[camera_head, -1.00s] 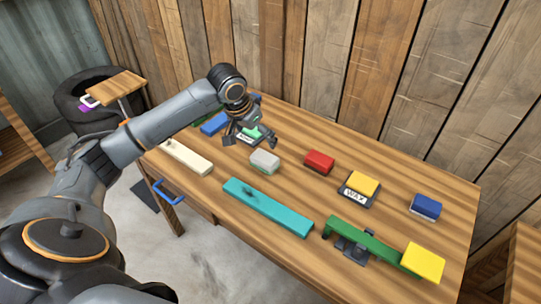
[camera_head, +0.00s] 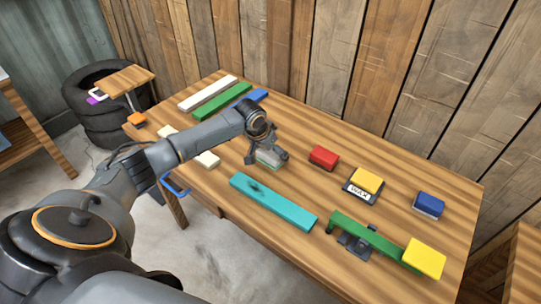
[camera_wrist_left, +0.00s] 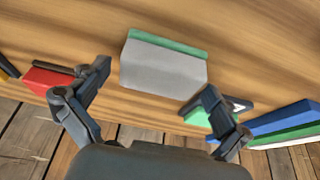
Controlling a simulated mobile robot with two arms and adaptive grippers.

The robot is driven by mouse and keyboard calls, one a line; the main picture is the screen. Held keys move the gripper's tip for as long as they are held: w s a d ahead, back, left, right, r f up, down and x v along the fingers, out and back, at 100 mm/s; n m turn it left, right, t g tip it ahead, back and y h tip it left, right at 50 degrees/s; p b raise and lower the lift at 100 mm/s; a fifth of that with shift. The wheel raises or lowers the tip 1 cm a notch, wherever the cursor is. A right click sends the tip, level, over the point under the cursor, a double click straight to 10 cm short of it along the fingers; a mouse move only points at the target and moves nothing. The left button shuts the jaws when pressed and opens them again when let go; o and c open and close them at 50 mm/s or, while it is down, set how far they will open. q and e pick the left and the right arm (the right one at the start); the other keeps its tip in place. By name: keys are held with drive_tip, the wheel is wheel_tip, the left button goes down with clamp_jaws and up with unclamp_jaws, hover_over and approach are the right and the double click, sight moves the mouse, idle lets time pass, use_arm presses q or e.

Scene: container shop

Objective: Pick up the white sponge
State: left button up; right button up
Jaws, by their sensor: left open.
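The white sponge (camera_wrist_left: 162,70), a pale grey-white block with a green layer along one long side, lies on the wooden table. It sits just ahead of my left gripper in the left wrist view. My left gripper (camera_wrist_left: 155,82) is open, with a finger toward each end of the sponge and nothing held. In the head view the left gripper (camera_head: 267,156) is right over the sponge (camera_head: 268,165) and hides most of it. I cannot tell whether the fingers touch it. My right gripper is not in view.
A red block (camera_head: 324,157), a yellow sponge on a labelled black stand (camera_head: 362,191) and a blue block (camera_head: 428,205) stand right of the gripper. A long teal bar (camera_head: 272,201) lies in front. A green block (camera_wrist_left: 199,118) is close by the right finger.

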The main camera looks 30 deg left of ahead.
use_arm(q)
drive_tip(key=shift+c, duration=0.2)
drive_tip(key=c, duration=1)
drive_tip(key=shift+o, duration=0.2)
drive_tip(key=shift+r, duration=0.55)
drive_tip(key=s+r+b, duration=0.2)
drive_tip(key=s+r, duration=0.9)
drive_tip(key=s, duration=0.3)
drive_tip(key=shift+r+b, duration=0.35)
drive_tip(key=shift+r, duration=0.05)
drive_tip(key=shift+a, duration=0.1)
